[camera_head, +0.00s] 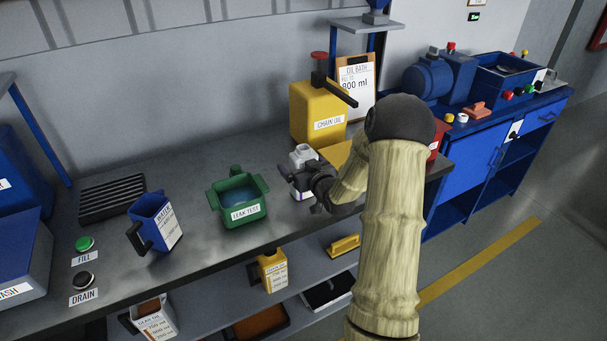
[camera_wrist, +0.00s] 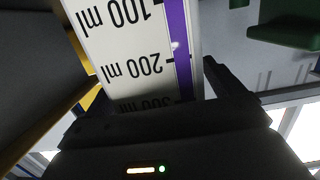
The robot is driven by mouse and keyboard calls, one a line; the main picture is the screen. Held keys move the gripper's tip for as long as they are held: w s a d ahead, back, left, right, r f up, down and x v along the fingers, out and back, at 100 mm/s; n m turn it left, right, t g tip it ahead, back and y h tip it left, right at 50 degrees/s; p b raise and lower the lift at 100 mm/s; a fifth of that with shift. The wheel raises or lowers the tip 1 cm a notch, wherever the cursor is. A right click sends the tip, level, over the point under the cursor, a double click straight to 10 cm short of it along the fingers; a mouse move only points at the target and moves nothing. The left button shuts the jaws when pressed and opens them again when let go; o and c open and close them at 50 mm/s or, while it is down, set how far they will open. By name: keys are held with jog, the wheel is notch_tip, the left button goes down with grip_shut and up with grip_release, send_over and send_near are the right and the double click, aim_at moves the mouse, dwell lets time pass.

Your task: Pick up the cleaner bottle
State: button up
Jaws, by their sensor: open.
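A white bottle (camera_head: 302,156) stands on the grey workbench, partly hidden behind my gripper; I take it for the cleaner bottle. A bit of purple shows low on it. In the wrist view its white face (camera_wrist: 130,55) fills the upper middle, with a purple stripe and upside-down 100, 200 and 300 ml marks. My gripper (camera_head: 314,188) is at the bottle's near side. In the wrist view my open gripper (camera_wrist: 155,92) has dark fingers on both sides of the bottle. Whether they touch it I cannot tell.
A yellow chain oil can (camera_head: 318,110) stands close behind the bottle. A green leak test tub (camera_head: 240,211) is to its left, and a blue jug (camera_head: 154,218) farther left. A red container (camera_head: 437,138) is partly hidden behind my arm. The workbench edge (camera_head: 200,272) is in front.

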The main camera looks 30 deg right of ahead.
jog(key=c, duration=1.3)
jog(key=shift+r, duration=0.25)
jog(key=shift+r+p, duration=0.45)
jog(key=shift+r, duration=4.35)
